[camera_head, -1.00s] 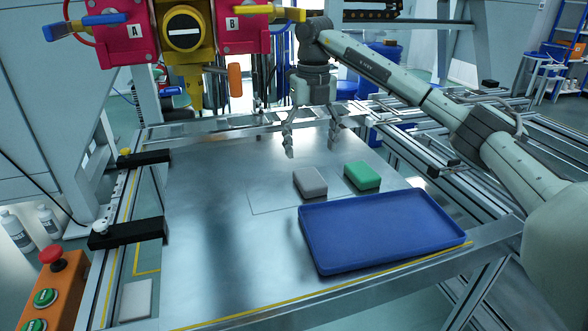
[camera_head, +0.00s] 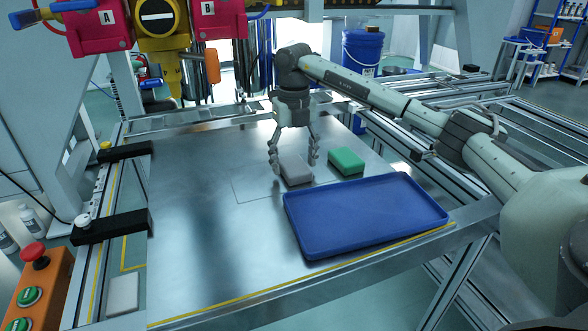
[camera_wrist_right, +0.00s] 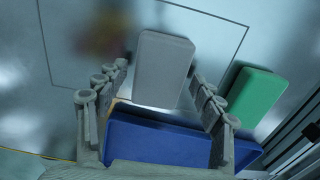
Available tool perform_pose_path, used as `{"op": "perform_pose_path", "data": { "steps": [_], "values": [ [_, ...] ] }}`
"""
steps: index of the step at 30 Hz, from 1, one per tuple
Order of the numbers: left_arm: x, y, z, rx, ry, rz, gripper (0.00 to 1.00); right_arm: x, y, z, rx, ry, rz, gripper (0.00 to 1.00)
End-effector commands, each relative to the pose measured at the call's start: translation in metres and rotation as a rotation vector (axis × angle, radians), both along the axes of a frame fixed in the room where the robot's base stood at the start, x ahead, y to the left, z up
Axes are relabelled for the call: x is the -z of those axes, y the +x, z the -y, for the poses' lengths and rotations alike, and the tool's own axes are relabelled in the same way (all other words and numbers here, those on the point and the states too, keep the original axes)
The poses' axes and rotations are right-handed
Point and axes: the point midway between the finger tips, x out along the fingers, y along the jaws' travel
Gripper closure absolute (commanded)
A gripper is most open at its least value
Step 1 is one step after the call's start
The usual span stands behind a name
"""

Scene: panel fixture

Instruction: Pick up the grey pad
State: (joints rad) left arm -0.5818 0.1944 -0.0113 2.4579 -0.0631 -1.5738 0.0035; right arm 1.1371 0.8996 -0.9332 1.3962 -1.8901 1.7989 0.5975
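The grey pad (camera_head: 296,170) lies on the metal panel, behind the blue tray. In the right wrist view the grey pad (camera_wrist_right: 162,68) lies ahead of the fingers, with its near part between them. My right gripper (camera_head: 295,168) is open, its fingers reaching down on both sides of the pad. The right wrist view shows the open fingers (camera_wrist_right: 162,112) with a gap to the pad on each side; I cannot tell whether they touch the panel. My left gripper is in neither current view.
A green pad (camera_head: 346,161) lies just right of the grey one. The empty blue tray (camera_head: 365,214) is in front of both. The metal panel (camera_head: 205,235) is bare to the left. A pink-and-yellow fixture (camera_head: 155,22) hangs at the back left.

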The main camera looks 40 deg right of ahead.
Motion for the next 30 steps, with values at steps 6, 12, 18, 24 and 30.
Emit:
{"op": "perform_pose_path", "data": {
  "steps": [6,12,18,24,30],
  "values": [
    [0.0,0.001,0.0,0.0,0.0,0.002,0.69,0.0,0.0,0.0,0.0,0.0,0.0,0.64],
    [0.0,0.001,0.0,0.001,0.0,0.003,0.69,0.0,0.0,0.0,0.0,0.0,0.0,0.69],
    [-0.001,0.001,0.0,0.001,0.0,0.004,0.69,-0.005,0.0,0.0,0.0,0.001,0.001,0.69],
    [-0.001,0.002,0.0,0.001,-0.001,0.006,0.69,-0.025,0.001,0.0,0.0,0.0,0.003,0.69],
    [0.001,0.003,0.0,0.002,-0.003,0.008,0.69,-0.053,0.019,0.0,0.002,0.003,0.003,0.69]
  ]
}}
